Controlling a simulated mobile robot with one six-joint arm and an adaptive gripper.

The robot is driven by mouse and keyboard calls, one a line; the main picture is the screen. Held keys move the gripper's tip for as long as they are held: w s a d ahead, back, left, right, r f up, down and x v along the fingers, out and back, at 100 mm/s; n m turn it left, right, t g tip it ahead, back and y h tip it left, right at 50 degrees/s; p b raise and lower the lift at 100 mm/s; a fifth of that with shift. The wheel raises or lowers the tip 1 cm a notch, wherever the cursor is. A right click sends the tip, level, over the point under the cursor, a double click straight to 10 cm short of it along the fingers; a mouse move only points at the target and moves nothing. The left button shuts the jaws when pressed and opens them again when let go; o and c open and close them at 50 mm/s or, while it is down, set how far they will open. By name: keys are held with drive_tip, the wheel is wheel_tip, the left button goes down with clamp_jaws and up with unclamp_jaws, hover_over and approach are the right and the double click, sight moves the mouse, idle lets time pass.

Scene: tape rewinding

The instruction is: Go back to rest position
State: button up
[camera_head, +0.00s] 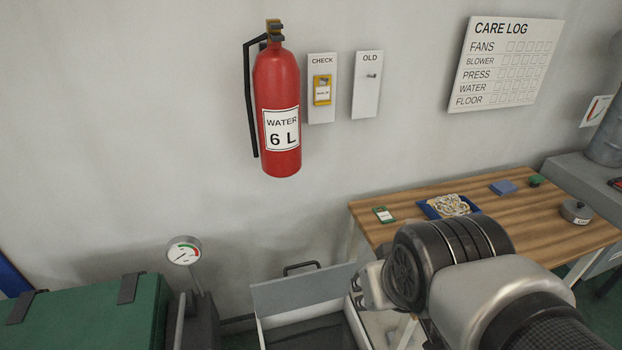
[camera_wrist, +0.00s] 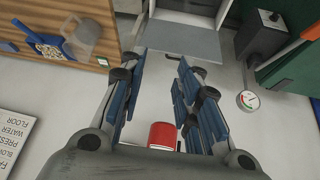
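My gripper (camera_wrist: 161,66) shows in the wrist view with its two blue-padded fingers apart and nothing between the tips. In the head view my arm crosses the lower right, and its wrist hides most of the gripper. The gripper end is above and beside an open grey box (camera_head: 304,290) with a dark inside. No tape shows in the fingers. A red rounded thing (camera_wrist: 162,136), likely the fire extinguisher's lower end, shows near the base of the fingers in the wrist view.
The fire extinguisher (camera_head: 277,110) hangs on the wall beside the CHECK (camera_head: 322,110) and OLD (camera_head: 367,100) plates. A green case (camera_head: 90,320) and gauge (camera_head: 184,250) stand left.

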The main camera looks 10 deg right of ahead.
drive_tip(key=s+a+g+y, duration=0.1)
drive_tip(key=s+a, duration=0.2)
drive_tip(key=s, duration=0.3)
drive_tip(key=shift+r, duration=0.15)
idle(1.1)
